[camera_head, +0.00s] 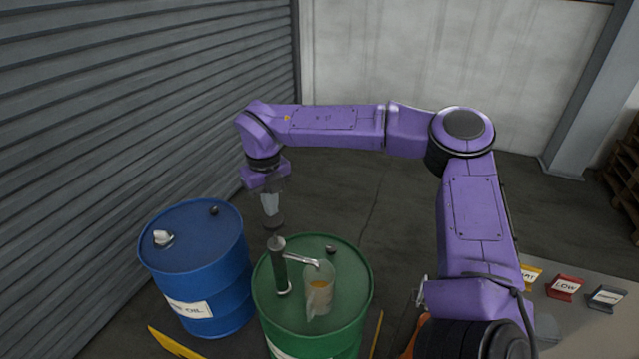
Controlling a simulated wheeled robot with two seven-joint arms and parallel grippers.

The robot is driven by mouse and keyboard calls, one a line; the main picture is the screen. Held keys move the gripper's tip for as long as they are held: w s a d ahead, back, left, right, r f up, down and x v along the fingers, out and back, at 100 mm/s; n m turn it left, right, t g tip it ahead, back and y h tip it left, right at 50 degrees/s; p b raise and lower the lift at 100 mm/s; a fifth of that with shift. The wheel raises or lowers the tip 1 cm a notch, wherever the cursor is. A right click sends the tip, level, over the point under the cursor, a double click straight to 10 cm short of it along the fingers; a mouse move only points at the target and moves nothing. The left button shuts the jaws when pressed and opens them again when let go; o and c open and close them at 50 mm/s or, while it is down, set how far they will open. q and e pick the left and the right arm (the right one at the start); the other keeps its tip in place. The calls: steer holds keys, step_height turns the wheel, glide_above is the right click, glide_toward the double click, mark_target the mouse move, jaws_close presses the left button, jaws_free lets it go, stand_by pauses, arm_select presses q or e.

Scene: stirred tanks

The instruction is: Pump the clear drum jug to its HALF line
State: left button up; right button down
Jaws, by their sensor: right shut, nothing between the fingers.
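The clear jug (319,291) stands on top of the green drum (314,330), under the spout of the hand pump (280,268). The pump is a dark green post with a round knob on top and a pale spout pointing right toward the jug. My right gripper (271,217) points down, shut and empty, just above the pump knob; whether it touches the knob is hard to tell. My left gripper is not in view.
A blue drum (197,262) labelled OIL stands left of the green drum. A grey table (575,325) at right carries yellow, red LOW (565,287) and grey (606,298) signs. A ribbed shutter wall is at left. Open floor lies behind the drums.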

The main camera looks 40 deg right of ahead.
steer(key=shift+f, duration=0.1)
stand_by(0.3)
steer(key=shift+f+b, duration=0.85)
steer(key=shift+f, duration=0.3)
steer(key=shift+r+p, duration=1.05)
steer(key=shift+r, duration=0.2)
step_height(320, 180, up, 5)
steer(key=p, duration=0.4)
